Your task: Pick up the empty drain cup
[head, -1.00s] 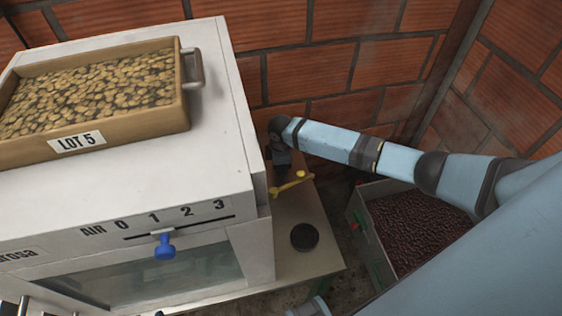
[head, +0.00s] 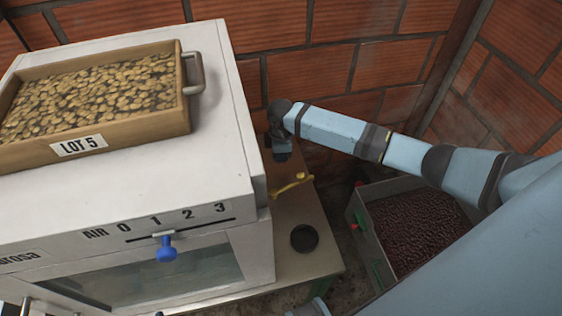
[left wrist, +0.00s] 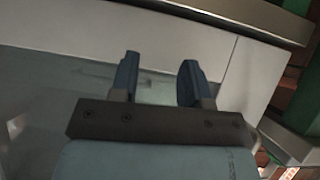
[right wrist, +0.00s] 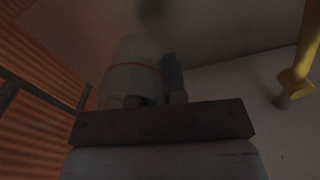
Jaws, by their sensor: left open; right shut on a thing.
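The drain cup (right wrist: 128,80) is a pale, see-through cup with a thin red line, seen in the right wrist view. My right gripper (right wrist: 152,78) is shut on it; one dark finger shows at its right side. Whatever is inside the cup is too dim to tell. In the head view my right gripper (head: 282,152) is behind the white machine's right side, above the back of the bench, and the cup cannot be made out. My left gripper (left wrist: 160,64) is open and empty, its two fingers apart in front of a pale panel.
The white machine (head: 225,130) carries a wooden tray (head: 188,112) marked LOT 5 and has a blue slider knob (head: 166,250). A yellow handle (head: 291,185) and a black round piece (head: 304,238) are on the bench (head: 290,262). A bin (head: 372,238) of dark red cherries stands right. Brick walls close the back.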

